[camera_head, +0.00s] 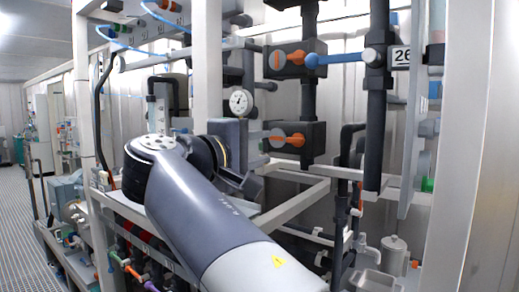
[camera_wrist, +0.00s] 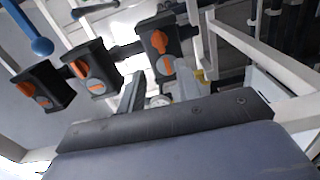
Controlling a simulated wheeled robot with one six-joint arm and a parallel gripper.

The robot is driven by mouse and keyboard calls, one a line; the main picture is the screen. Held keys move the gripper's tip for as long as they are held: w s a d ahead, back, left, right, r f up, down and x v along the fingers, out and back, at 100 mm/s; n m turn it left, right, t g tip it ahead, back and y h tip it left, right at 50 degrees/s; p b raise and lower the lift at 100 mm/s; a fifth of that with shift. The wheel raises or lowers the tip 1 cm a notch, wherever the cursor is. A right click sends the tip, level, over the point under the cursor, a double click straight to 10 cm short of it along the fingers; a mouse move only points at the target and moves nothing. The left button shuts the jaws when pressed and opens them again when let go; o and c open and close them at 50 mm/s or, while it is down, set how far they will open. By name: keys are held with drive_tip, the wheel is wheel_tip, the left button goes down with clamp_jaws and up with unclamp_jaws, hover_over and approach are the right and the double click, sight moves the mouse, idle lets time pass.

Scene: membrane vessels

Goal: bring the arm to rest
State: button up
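My arm (camera_head: 215,210) reaches from the bottom of the head view up and left to a bend in front of the rack, then turns back right. The end of the arm sits near a round pressure gauge (camera_head: 240,102), slightly below it in the picture. The fingertips cannot be made out clearly there. In the wrist view my gripper (camera_wrist: 158,86) shows two grey fingers standing apart beyond the dark gripper body. Nothing is seen held between them. A small round dial shows in the gap, apparently farther back.
Dark valve blocks with orange handles (camera_head: 287,140) stand right of the arm's end; several show in the wrist view (camera_wrist: 92,68). A blue lever (camera_head: 335,59) juts out above. White frame posts (camera_head: 207,70) and pipes crowd the arm. An open grated aisle (camera_head: 22,235) lies left.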

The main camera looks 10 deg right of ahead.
sight(292, 141)
drive_tip(key=p+x, duration=0.1)
drive_tip(key=x, duration=1)
drive_tip(key=shift+p, duration=0.3)
drive_tip(key=shift+s, duration=0.1)
drive_tip(key=shift+a+f, duration=0.1)
